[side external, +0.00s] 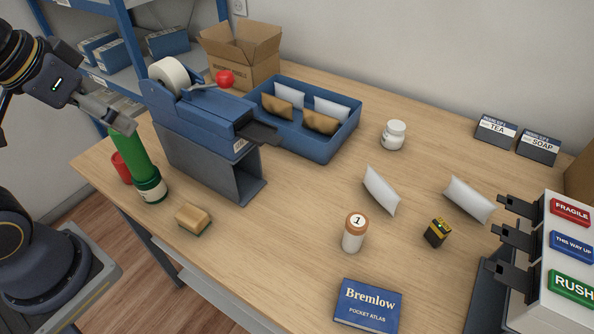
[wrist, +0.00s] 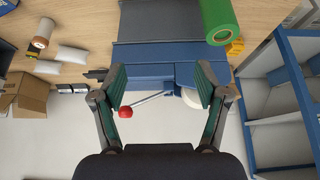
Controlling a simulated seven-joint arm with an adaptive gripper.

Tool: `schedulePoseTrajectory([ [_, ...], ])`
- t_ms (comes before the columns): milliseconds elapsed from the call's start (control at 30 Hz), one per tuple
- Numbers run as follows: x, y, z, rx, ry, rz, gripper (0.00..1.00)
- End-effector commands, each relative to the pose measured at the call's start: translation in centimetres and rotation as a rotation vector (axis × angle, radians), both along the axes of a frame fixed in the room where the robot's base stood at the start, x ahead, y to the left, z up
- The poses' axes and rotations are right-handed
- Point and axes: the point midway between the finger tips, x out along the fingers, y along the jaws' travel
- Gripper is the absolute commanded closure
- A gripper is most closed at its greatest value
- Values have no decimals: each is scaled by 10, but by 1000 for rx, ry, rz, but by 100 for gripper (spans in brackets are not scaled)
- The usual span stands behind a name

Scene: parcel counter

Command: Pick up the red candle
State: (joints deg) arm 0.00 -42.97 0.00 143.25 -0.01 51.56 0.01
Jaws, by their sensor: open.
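The red candle is most likely the short red cylinder (side external: 121,168) at the left end of the counter in the side view. My gripper (side external: 122,122) is above the red cylinder, near the green one's top. In the wrist view my gripper (wrist: 157,78) is open, with nothing between its fingers. The green cylinder (wrist: 219,22) shows there at the upper right; I cannot make out the red cylinder in that view.
A blue press (side external: 205,125) with a red-knobbed lever stands right of the green cylinder. A yellow-brown block (side external: 193,218) lies near the front edge. A blue tray (side external: 332,153) holds several packets. A white bottle (side external: 354,233) and a book (side external: 367,306) are farther right. Blue shelving (side external: 138,72) stands behind.

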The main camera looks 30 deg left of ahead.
Motion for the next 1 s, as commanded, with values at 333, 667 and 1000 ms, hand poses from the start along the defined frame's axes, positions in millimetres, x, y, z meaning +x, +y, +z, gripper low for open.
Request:
schedulePoseTrajectory([
  [333, 0, 0, 0, 0, 0, 0, 15],
  [667, 22, 17, 12, 33, 56, -11, 15],
  [1000, 56, 148, -45, -53, 391, 329, 15],
])
